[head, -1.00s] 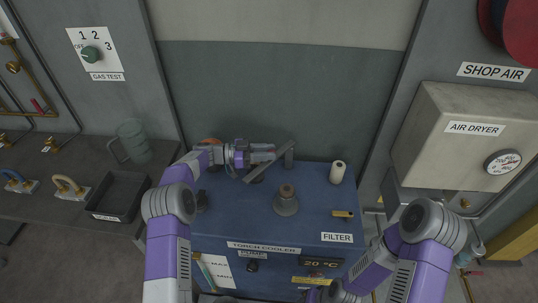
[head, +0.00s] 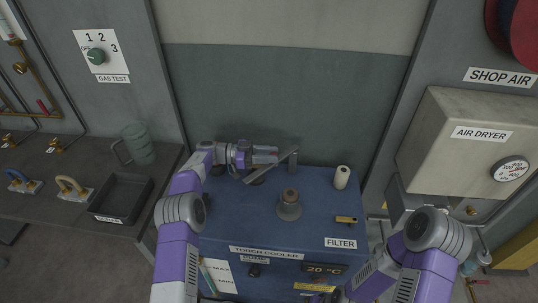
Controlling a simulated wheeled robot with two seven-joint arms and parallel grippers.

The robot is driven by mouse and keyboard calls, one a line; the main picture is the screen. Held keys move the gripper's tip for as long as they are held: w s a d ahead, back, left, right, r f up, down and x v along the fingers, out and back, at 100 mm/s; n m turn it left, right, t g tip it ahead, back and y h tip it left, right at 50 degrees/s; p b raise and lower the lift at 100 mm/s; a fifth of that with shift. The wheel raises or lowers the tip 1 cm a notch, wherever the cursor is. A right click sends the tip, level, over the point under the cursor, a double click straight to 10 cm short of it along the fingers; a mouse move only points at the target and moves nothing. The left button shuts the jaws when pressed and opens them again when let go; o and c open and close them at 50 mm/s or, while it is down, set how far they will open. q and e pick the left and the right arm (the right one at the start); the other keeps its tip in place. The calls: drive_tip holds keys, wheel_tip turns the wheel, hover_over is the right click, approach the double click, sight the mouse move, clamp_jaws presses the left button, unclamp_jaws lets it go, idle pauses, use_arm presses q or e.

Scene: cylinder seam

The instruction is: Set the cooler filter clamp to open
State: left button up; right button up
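The blue cooler (head: 240,222) stands in the middle with a FILTER label (head: 340,243) at its front right. A small yellow-and-black lever (head: 346,220) lies flat just above that label; I cannot tell for certain whether it is the filter clamp. My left gripper (head: 272,156) is over the back left of the cooler top, beside a slanted grey flat bar (head: 268,167). Whether its fingers hold the bar is too small to tell. My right arm comes in at the lower right; its gripper is out of view below the frame edge.
A grey knobbed fitting (head: 289,205) stands mid-top on the cooler. A white roll (head: 342,177) and a dark post (head: 293,163) stand at the back. A black tray (head: 122,218) and green mug (head: 138,144) are on the left bench. The air dryer (head: 450,140) is at right.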

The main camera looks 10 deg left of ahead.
use_arm(q)
drive_tip(key=o, duration=0.3)
drive_tip(key=shift+a, duration=0.1)
drive_tip(key=a, duration=0.7)
drive_tip(key=shift+s+a+p, duration=0.2)
drive_tip(key=shift+s+p, duration=0.1)
drive_tip(key=shift+s, duration=0.05)
drive_tip(key=shift+c, duration=0.4)
